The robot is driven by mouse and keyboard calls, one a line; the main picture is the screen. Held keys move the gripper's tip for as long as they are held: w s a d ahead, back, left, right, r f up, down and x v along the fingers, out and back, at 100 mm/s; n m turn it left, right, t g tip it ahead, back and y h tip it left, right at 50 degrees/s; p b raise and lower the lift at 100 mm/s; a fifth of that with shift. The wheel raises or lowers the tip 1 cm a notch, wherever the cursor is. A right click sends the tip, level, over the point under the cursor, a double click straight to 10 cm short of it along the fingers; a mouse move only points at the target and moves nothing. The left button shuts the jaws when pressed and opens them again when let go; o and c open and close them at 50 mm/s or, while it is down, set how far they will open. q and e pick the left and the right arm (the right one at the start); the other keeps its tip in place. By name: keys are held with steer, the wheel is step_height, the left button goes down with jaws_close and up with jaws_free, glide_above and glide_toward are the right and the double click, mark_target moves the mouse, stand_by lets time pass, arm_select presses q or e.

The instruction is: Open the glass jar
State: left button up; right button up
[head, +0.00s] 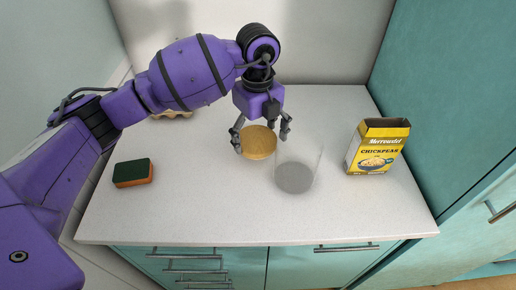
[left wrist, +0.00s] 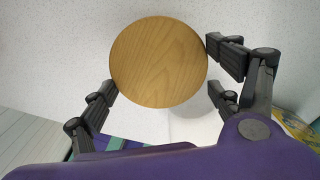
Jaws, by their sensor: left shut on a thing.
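The glass jar (head: 296,172) stands upright on the white counter, clear and with its top uncovered. Its round wooden lid (head: 258,143) is apart from it, just to its left in the head view. My left gripper (head: 262,138) is shut on the lid, with its fingers at the lid's edges. In the left wrist view the lid (left wrist: 158,62) shows as a full wooden disc between the fingers. I cannot tell from the head view whether the lid touches the counter. My right gripper is not in view.
A yellow chickpeas box (head: 377,147) stands to the right of the jar. A green and orange sponge (head: 133,172) lies at the left of the counter (head: 215,210). A partly hidden tan object (head: 172,115) sits behind my arm. The counter's front middle is clear.

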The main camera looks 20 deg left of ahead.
mark_target(258, 141)
arm_select(q)
steer(key=shift+f, duration=2.45)
steer(key=o, duration=1.2)
steer(key=shift+f, duration=0.15)
step_height(258, 141, up, 12)
steer(key=shift+w+f, duration=0.1)
steer(key=shift+r, duration=0.3)
